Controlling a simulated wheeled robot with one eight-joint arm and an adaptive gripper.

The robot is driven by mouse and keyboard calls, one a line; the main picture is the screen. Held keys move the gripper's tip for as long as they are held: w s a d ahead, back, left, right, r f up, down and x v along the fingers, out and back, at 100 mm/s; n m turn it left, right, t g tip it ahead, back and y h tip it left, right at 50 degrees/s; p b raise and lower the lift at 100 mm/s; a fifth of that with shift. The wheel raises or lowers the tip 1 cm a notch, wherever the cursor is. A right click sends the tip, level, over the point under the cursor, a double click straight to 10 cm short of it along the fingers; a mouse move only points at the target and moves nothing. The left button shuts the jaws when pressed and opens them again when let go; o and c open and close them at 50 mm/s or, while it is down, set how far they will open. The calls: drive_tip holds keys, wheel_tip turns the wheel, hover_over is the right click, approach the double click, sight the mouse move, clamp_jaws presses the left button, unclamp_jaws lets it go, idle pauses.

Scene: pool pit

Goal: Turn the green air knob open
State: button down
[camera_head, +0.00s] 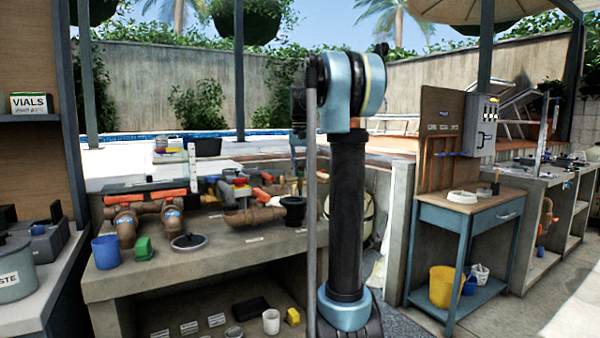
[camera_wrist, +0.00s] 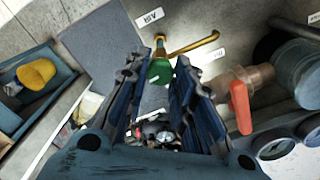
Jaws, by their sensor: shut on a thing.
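The green air knob (camera_wrist: 160,72) shows in the wrist view at the end of a brass fitting (camera_wrist: 195,45). A white label reading "AIR" (camera_wrist: 150,17), upside down in the picture, lies just above it. My gripper (camera_wrist: 159,68) is shut on the knob, with its two dark blue ridged fingers on either side of it. In the head view I cannot make out the knob or the fingertips; my own arm stands in front of that area.
In the wrist view, an orange-red valve handle (camera_wrist: 240,105) on a brown pipe is right of my fingers. In the head view, a concrete bench (camera_head: 230,262) with pipes is left of my arm; a blue table (camera_head: 470,220) is to the right.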

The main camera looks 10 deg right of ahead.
drive_tip(key=n, duration=1)
drive_tip(key=shift+n, duration=0.3)
drive_tip(key=n, duration=1)
drive_tip(key=shift+n, duration=0.4)
drive_tip(key=c, duration=1.3)
unclamp_jaws()
drive_tip(key=shift+w, duration=0.1)
